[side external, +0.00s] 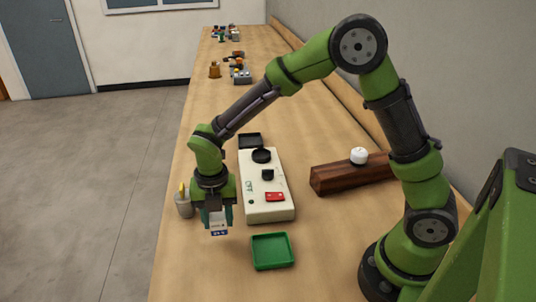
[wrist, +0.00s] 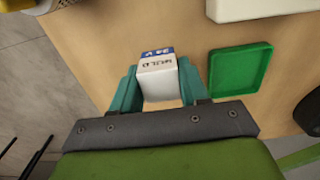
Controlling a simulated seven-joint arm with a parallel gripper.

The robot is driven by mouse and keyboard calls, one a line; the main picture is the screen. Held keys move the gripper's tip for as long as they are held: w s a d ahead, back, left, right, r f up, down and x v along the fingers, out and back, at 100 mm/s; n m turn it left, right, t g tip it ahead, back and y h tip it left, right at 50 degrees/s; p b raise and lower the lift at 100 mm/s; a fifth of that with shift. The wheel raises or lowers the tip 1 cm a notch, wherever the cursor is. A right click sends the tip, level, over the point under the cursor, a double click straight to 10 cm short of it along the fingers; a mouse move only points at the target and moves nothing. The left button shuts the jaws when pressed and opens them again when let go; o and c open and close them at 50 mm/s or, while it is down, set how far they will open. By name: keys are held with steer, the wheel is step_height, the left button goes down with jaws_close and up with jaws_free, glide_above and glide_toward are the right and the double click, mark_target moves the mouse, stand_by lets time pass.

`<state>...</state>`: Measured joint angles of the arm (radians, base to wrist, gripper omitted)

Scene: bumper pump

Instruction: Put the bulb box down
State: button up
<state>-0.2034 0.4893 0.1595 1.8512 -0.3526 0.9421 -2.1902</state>
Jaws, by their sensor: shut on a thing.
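The bulb box (wrist: 158,80) is a small white box with a blue band and dark lettering. My gripper (wrist: 158,88) is shut on it, with one teal finger on each side. In the side external view the box (side external: 219,226) hangs below my gripper (side external: 217,214), its lower part showing a blue label. It is held left of the cream device and to the left of the green tray. Whether the box touches the table cannot be told.
A shallow empty green tray (side external: 273,251) lies on the table, also in the wrist view (wrist: 239,69). A cream device (side external: 268,207) with a red part stands behind it. A grey cup (side external: 183,207) is left of my gripper. A wooden block (side external: 335,178) is to the right.

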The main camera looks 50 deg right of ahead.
mark_target(215, 226)
steer(key=shift+w+a+f, duration=0.1)
steer(key=shift+w+a, duration=0.1)
steer(key=shift+w, duration=0.35)
steer(key=shift+f, duration=1.75)
steer(key=shift+f, duration=0.1)
steer(key=o, duration=1)
steer(key=shift+o, duration=0.2)
